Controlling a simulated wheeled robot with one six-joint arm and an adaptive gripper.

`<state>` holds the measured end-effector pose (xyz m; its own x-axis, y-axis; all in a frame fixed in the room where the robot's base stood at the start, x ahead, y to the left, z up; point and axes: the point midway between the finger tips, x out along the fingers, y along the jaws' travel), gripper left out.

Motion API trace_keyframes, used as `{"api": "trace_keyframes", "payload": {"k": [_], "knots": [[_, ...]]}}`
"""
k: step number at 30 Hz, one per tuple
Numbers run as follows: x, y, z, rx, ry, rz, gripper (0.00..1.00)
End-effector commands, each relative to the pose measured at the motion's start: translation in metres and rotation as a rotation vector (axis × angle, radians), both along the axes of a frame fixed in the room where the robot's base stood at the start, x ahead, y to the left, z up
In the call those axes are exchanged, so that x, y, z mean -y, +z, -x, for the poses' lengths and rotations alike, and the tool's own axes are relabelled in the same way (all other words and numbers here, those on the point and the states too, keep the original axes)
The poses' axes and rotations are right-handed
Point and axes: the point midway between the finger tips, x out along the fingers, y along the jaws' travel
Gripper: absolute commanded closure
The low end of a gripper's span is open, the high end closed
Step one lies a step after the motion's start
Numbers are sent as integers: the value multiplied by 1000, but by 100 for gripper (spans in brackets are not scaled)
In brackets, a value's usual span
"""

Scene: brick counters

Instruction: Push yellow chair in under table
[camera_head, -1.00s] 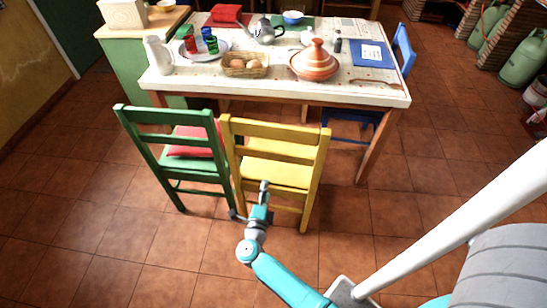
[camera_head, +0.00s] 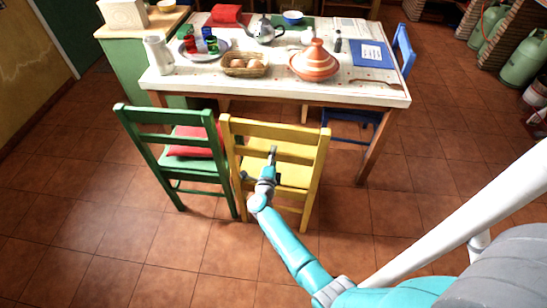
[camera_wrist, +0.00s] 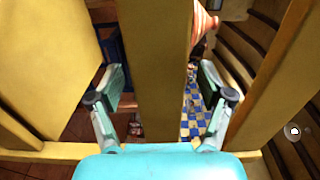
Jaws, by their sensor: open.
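The yellow chair (camera_head: 276,128) stands at the near side of the white-topped table (camera_head: 185,84), its slatted back facing me and its seat toward the table. My gripper (camera_head: 272,158) is at the chair's back, just below the upper slats. In the wrist view my gripper (camera_wrist: 160,88) is open, with one finger on each side of a yellow bar of the chair (camera_wrist: 150,60). I cannot tell whether the fingers touch the bar. My gripper and arm hide part of the yellow seat.
A green chair (camera_head: 165,140) with a red cushion (camera_head: 190,150) stands close on the left of the yellow chair. Blue chairs stand at the right end (camera_head: 404,48) and far side (camera_head: 350,124) of the table. The tagine (camera_head: 314,62) and egg basket (camera_head: 244,64) sit on top.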

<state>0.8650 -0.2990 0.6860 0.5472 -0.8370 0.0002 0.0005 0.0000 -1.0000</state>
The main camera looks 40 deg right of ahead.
Motion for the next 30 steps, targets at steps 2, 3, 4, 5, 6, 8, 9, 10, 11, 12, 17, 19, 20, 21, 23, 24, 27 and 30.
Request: {"api": "trace_keyframes", "payload": {"k": [2,3,4,5,6,8,9,10,11,12,17,19,20,21,23,24,27,30], "knots": [[5,0,-2,-1,-2,-1,21],[6,0,-3,-1,-1,0,21],[6,0,-3,-1,-1,0,21],[6,0,-3,-1,-1,0,21],[7,0,-4,-1,0,0,21],[6,0,-4,-1,0,0,21],[6,0,-4,-1,0,0,21],[6,0,-4,-1,0,0,21],[6,0,-4,-1,0,0,21],[6,0,-4,-1,0,0,26],[6,0,-4,-1,0,1,66],[6,0,-4,-1,0,1,83],[6,0,-4,-1,0,1,91],[6,0,-4,0,0,0,100],[6,0,-4,0,0,0,100],[6,0,-4,0,0,0,100],[6,0,-4,1,0,1,100],[6,1,-4,1,0,1,100]]}}
